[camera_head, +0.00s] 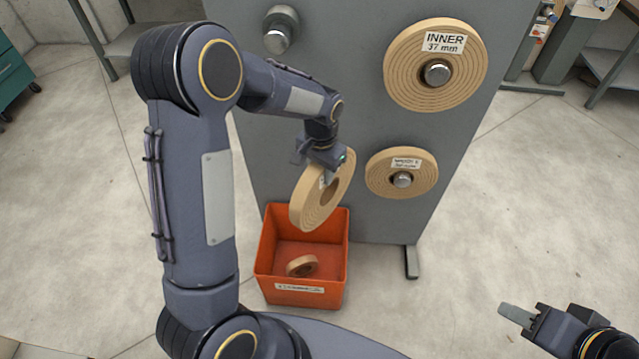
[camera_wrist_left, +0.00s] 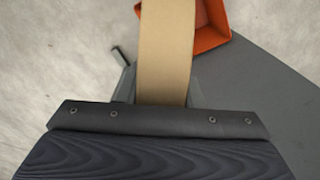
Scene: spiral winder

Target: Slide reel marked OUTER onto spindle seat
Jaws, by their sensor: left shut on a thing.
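My left gripper (camera_head: 325,165) is shut on the rim of a tan reel (camera_head: 312,210) and holds it tilted above the orange bin, in front of the grey panel. Its label is mostly hidden and unreadable. In the left wrist view the reel's edge (camera_wrist_left: 167,50) runs between the fingers. A bare metal spindle seat (camera_head: 277,38) sticks out of the panel at upper left. My right gripper (camera_head: 517,316) is far from the panel at lower right, seemingly empty; its finger gap is not clear.
A reel marked INNER 37 mm (camera_head: 406,75) sits on the upper right spindle. A smaller reel (camera_head: 378,178) with an unclear label sits below it. The orange bin (camera_head: 300,297) stands on the floor with a small reel (camera_head: 302,265) inside. The panel (camera_head: 345,110) has a foot at right.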

